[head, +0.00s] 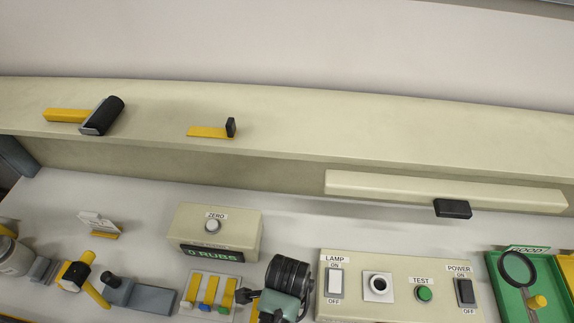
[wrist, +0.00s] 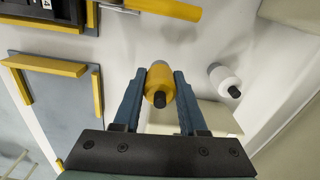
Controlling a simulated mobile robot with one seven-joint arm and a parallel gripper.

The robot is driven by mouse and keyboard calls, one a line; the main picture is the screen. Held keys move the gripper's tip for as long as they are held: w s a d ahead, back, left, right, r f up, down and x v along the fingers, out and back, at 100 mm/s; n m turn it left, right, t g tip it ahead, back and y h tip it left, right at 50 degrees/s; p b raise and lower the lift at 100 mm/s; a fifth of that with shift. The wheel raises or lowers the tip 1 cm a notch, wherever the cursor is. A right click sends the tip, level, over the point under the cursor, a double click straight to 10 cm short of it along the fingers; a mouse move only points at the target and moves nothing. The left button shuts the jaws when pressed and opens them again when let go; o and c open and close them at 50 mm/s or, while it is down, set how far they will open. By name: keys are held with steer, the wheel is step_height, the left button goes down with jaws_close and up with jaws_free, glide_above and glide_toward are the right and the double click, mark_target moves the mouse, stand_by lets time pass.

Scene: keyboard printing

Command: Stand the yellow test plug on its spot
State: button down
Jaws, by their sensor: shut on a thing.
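The yellow test plug (wrist: 159,80) is between the two blue fingers of my gripper (wrist: 160,74) in the wrist view. It has a black tip facing the camera and a grey far end. The fingers touch it on both sides. In the head view only the dark, ribbed and green end of my arm shows at the bottom centre; the plug cannot be made out there. I cannot tell which place is the plug's spot. A white cylinder with a black tip (wrist: 225,82) stands apart, right of the held plug.
A grey plate with yellow guide bars (wrist: 56,95) lies left in the wrist view. The head view shows a LAMP, TEST and POWER panel (head: 400,270), a ZERO counter box (head: 235,232) and a green GOOD tray (head: 503,290). A beige shelf (head: 330,130) runs behind.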

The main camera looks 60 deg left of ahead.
steer(key=shift+f, duration=1.8)
steer(key=shift+s+f, duration=0.1)
steer(key=shift+f, duration=0.1)
steer(key=shift+c, duration=2.3)
jaws_free()
steer(key=shift+r, duration=0.1)
step_height(320, 180, up, 12)
steer(key=shift+r, duration=0.15)
